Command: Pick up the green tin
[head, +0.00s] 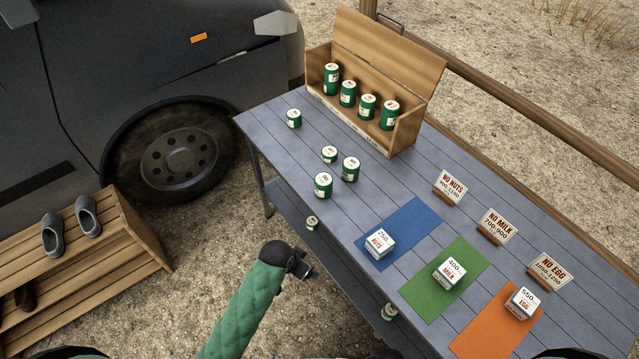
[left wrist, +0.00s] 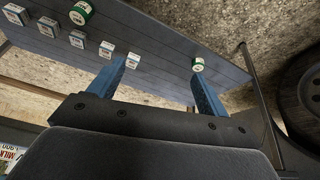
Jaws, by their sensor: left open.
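Several green tins with white lids show in the head view. Several green tins (head: 348,95) stand in the wooden box at the back; others, such as a tin (head: 323,186), stand loose on the tabletop's left half. A green tin (head: 312,223) sits on the lower shelf at the left, another (head: 389,312) further right. In the left wrist view, one green tin (left wrist: 197,66) stands on a shelf beyond my right-hand finger, another (left wrist: 81,12) at upper left. My left gripper (head: 306,271) is open and empty (left wrist: 155,88), in front of the table. My right gripper is out of view.
White boxes sit on blue (head: 413,220), green (head: 470,262) and orange (head: 488,336) mats, with sign cards behind. In the left wrist view, a row of small white boxes (left wrist: 77,39) stands on the shelf. A table leg (left wrist: 258,85), van wheel (head: 180,158) and shoe rack (head: 130,235) are nearby.

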